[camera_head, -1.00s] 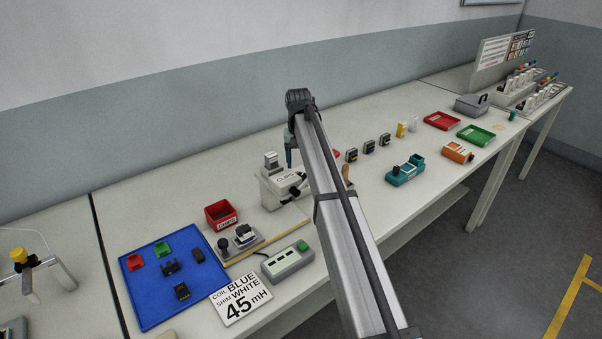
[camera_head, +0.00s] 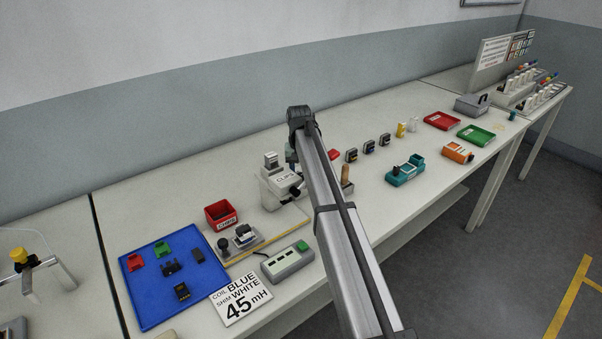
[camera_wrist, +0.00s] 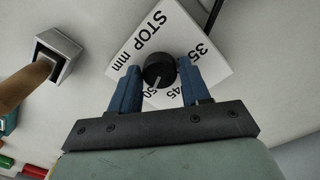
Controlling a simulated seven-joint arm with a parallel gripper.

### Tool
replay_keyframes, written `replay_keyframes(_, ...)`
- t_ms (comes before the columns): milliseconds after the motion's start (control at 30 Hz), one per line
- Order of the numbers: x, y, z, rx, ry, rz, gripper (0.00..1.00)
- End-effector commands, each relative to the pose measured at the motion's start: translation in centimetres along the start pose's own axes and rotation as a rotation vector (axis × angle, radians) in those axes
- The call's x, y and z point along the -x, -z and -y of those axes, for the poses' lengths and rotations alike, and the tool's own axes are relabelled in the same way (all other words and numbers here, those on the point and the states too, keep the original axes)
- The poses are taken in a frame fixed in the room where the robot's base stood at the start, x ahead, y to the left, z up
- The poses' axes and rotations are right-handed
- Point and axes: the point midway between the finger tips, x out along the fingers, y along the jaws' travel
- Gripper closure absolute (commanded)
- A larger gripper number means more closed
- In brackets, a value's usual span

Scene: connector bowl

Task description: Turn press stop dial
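The stop dial shows in the wrist view as a round black knob (camera_wrist: 159,68) with a pale pointer line toward the bottom of the picture. It sits on a white plate (camera_wrist: 140,45) marked "STOP mm" with 35, 45 and 50 visible. The pointer lies near the 50 and 45. My gripper (camera_wrist: 160,75) has its two blue fingers on either side of the knob, very close to it. Whether they touch it is unclear. In the head view my arm hides the dial and most of the gripper. The white press (camera_head: 278,190) stands left of my arm.
A wooden handle (camera_wrist: 25,85) rises from a square metal holder (camera_wrist: 60,50) at left in the wrist view.

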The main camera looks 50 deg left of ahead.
Motion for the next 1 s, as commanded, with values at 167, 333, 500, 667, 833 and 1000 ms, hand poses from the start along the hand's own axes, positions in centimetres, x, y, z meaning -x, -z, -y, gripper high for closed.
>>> replay_keyframes(167,0.02,0.0,0.0,0.0,0.0,0.0,0.71)
replay_keyframes(333,0.02,0.0,0.0,0.0,0.0,0.0,0.87)
replay_keyframes(500,0.02,-0.01,0.0,0.004,0.0,0.0,0.91)
replay_keyframes(667,0.02,-0.01,0.0,0.037,0.0,-0.001,0.91)
replay_keyframes(833,0.02,-0.02,0.0,0.124,0.0,-0.003,0.91)
replay_keyframes(1000,0.03,-0.03,0.0,0.261,0.0,-0.007,0.91)
